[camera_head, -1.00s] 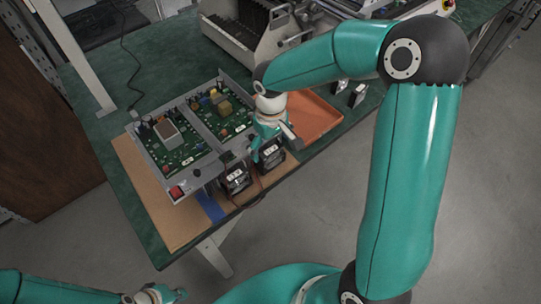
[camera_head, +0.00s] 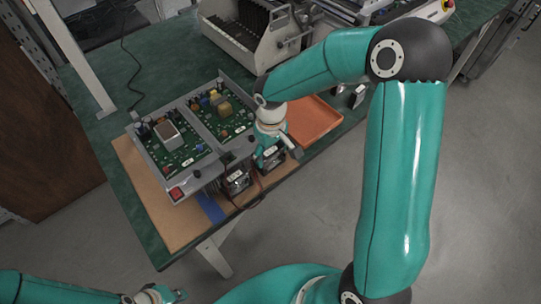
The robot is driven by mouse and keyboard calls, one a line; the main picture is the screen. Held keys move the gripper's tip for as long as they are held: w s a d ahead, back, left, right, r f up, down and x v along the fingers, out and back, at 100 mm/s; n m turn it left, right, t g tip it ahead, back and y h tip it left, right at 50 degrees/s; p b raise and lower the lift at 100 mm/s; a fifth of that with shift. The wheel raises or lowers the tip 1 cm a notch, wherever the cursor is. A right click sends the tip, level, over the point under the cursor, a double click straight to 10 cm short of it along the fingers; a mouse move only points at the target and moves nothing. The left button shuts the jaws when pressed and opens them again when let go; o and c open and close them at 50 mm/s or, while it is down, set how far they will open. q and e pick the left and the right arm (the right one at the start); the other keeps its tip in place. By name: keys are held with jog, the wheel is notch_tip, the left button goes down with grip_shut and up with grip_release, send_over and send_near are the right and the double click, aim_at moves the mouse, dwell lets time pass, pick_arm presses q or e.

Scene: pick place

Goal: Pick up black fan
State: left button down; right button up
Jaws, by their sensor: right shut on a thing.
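Two small black fans sit side by side at the front edge of the table, in front of the circuit board unit. The left fan (camera_head: 237,182) stands clear of the grippers. My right gripper (camera_head: 273,158) is down at the right fan (camera_head: 265,167) and shut on it; its fingers and wrist hide much of that fan. Thin dark wires run by the fans. My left gripper (camera_head: 166,294) is low at the bottom edge, far from the table things, partly cut off; its jaw opening is not clear.
A grey tray with green circuit boards (camera_head: 190,135) lies behind the fans. An orange tray (camera_head: 316,120) is right of the gripper. A grey rack (camera_head: 268,40) stands at the back. A cardboard sheet (camera_head: 150,195) and blue strip (camera_head: 210,207) lie in front.

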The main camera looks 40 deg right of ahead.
jog(key=shift+r, duration=0.15)
notch_tip(320, 180, up, 19)
notch_tip(320, 180, up, 5)
jog(key=p, duration=0.4)
send_over(271, 151)
dwell(0.7)
jog(key=shift+f, duration=0.25)
